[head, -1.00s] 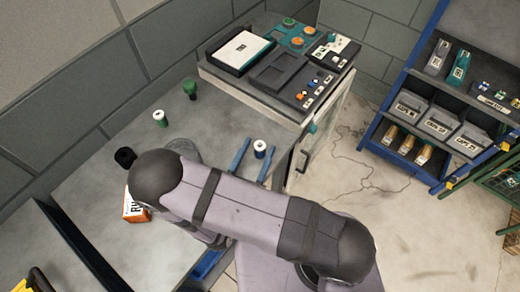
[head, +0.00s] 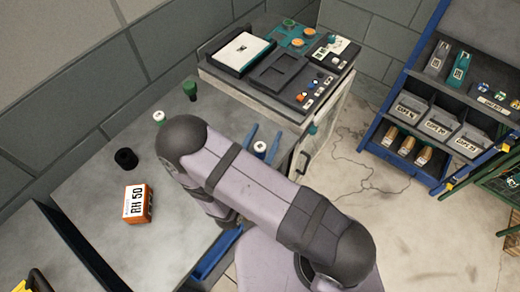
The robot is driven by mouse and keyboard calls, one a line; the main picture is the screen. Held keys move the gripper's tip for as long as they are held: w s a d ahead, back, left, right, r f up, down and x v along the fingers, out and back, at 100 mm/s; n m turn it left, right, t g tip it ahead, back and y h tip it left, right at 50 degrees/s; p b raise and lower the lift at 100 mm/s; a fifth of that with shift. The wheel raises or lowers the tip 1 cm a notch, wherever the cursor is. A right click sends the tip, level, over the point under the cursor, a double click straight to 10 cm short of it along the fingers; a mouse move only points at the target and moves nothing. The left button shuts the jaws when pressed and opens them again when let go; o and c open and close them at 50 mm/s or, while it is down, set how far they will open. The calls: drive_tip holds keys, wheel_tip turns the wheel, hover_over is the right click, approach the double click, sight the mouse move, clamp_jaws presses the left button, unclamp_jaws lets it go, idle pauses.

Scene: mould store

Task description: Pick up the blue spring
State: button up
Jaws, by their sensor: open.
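My arm hides the rest of the gripper.
A cabinet with a console (head: 285,75) stands behind; a blue shelf rack (head: 375,155) is right.

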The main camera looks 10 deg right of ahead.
drive_tip(key=c, duration=1.2)
drive_tip(key=shift+r, duration=0.1)
drive_tip(key=shift+r+b, duration=0.35)
drive_tip(key=shift+r, duration=4.55)
